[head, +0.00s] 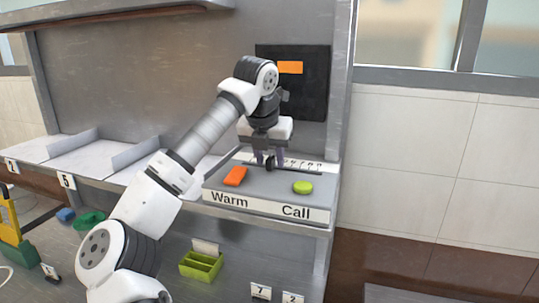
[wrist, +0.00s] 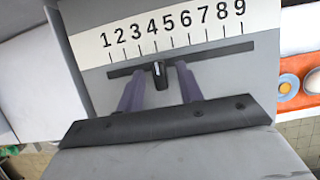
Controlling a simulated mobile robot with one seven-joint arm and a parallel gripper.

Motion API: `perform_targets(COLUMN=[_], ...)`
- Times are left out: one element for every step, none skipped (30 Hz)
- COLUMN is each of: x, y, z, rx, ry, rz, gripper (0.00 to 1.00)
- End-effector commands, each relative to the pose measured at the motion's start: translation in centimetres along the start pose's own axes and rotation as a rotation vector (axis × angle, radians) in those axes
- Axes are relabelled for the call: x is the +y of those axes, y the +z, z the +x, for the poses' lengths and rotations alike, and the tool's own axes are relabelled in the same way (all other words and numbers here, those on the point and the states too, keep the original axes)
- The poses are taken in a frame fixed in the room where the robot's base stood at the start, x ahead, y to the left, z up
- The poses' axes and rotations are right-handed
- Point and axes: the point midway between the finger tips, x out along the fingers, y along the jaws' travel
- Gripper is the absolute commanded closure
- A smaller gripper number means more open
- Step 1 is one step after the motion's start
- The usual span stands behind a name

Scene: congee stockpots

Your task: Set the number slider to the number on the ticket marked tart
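The number slider's dark knob (wrist: 159,75) stands in a slot under a printed scale of 1 to 9 (wrist: 175,32), close to the tick under 4. The knob also shows in the head view (head: 269,163) on the grey panel (head: 270,190). My gripper (wrist: 158,72) is open, with one finger on each side of the knob and a gap to both. In the head view my gripper (head: 268,158) points down over the slot. I cannot read a ticket marked tart in either view.
An orange slider or switch (head: 235,176) marked Warm and a green button (head: 303,187) marked Call are on the panel. A black board (head: 315,95) with an orange slip (head: 290,67) stands behind. Number cards (head: 261,291) and a green tray (head: 201,266) are lower down.

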Motion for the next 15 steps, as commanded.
perform_targets(x=[-0.01, -0.01, 0.00, 0.00, 0.00, 0.00, 0.00, 0.00, 0.00, -0.01, 0.00, -0.01, 0.00, 0.00, 0.00], y=[0.00, 0.00, 0.00, 0.00, 0.00, 0.00, 0.00, 0.00, 0.00, 0.00, 0.01, 0.01, 0.01, 0.01, 0.01], z=[0.00, 0.00, -0.01, -0.01, -0.01, -0.02, -0.02, -0.03, -0.03, -0.03, -0.03, -0.04, -0.04, -0.04, -0.05], rx=[0.000, 0.000, 0.000, 0.000, 0.000, 0.000, 0.000, 0.000, 0.000, 0.000, 0.000, 0.000, 0.000, 0.000, 0.000], ry=[0.000, 0.000, 0.000, 0.000, 0.000, 0.000, 0.000, 0.000, 0.000, 0.000, 0.000, 0.000, 0.000, 0.000, 0.000], rz=[0.000, 0.000, 0.000, 0.000, 0.000, 0.000, 0.000, 0.000, 0.000, 0.000, 0.000, 0.000, 0.000, 0.000, 0.000], gripper=[0.64, 0.64, 0.66, 0.70, 0.74, 0.79, 0.83, 0.87, 0.92, 0.96, 1.00, 1.00, 1.00, 1.00, 1.00])
